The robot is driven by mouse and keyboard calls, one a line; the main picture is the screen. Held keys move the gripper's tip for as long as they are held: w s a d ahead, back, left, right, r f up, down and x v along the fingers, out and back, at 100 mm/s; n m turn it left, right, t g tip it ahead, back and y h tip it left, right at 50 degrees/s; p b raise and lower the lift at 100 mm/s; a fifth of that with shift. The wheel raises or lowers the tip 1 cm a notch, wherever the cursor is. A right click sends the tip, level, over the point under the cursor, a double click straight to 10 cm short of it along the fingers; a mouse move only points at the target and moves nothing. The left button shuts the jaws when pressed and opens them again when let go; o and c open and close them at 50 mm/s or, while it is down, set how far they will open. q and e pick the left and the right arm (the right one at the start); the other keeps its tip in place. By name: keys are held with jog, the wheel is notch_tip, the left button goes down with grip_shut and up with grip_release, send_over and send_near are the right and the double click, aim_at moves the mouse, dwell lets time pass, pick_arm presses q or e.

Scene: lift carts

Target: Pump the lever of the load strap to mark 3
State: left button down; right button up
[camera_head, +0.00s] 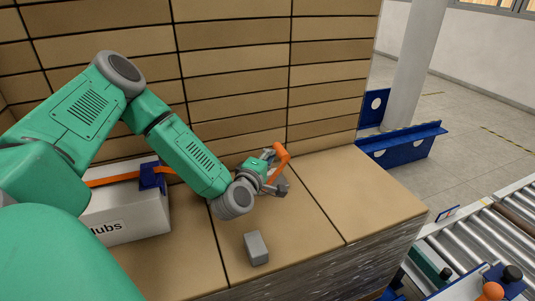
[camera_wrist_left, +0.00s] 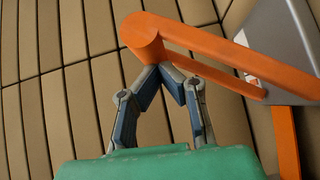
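The orange lever (camera_head: 281,153) stands up from a grey ratchet body (camera_head: 279,188) on the tan boxes. In the left wrist view the lever (camera_wrist_left: 215,47) runs from its rounded end at upper left toward the grey body (camera_wrist_left: 277,32) at the right. My left gripper (camera_head: 268,153) is at the lever's end. Its fingertips (camera_wrist_left: 163,68) meet in a point against or just below that end; I see no gap between them, and contact is not certain. An orange strap (camera_wrist_left: 286,145) hangs below the body. No mark numbers are readable. My right gripper is out of view.
A light grey box (camera_head: 125,215) with an orange strap and blue buckle (camera_head: 152,176) stands at the left. A small grey block (camera_head: 256,248) lies in front. A wall of tan cartons (camera_head: 235,60) rises behind. A roller conveyor (camera_head: 475,245) is at the right.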

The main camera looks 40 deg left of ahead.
aim_at(286, 164)
pick_arm(q)
jog(key=w+d+m+g+p, duration=0.2)
jog(key=w, duration=0.1)
jog(key=shift+d+f+g, duration=0.15)
jog(key=shift+f+g, duration=0.15)
jog(key=shift+f, duration=0.1)
jog(key=shift+w+d+f+m+g+b, duration=0.2)
jog(key=shift+w+d+f+m+g, duration=0.15)
jog(key=shift+f, duration=0.2)
jog(key=shift+w+d+f+m+g+b, duration=0.2)
jog(key=shift+w+f+m+g, duration=0.1)
jog(key=shift+f, duration=0.2)
jog(key=shift+w+f+b, duration=0.35)
jog(key=shift+f+b, duration=0.25)
jog(key=shift+w+a+f+b, duration=0.2)
jog(key=shift+w+f+b, duration=0.1)
jog(key=shift+f+b, duration=0.35)
jog(key=shift+w+d, duration=0.1)
jog(key=shift+d, duration=0.4)
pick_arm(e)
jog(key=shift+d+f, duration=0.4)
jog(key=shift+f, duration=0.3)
pick_arm(q)
jog(key=shift+a, duration=0.25)
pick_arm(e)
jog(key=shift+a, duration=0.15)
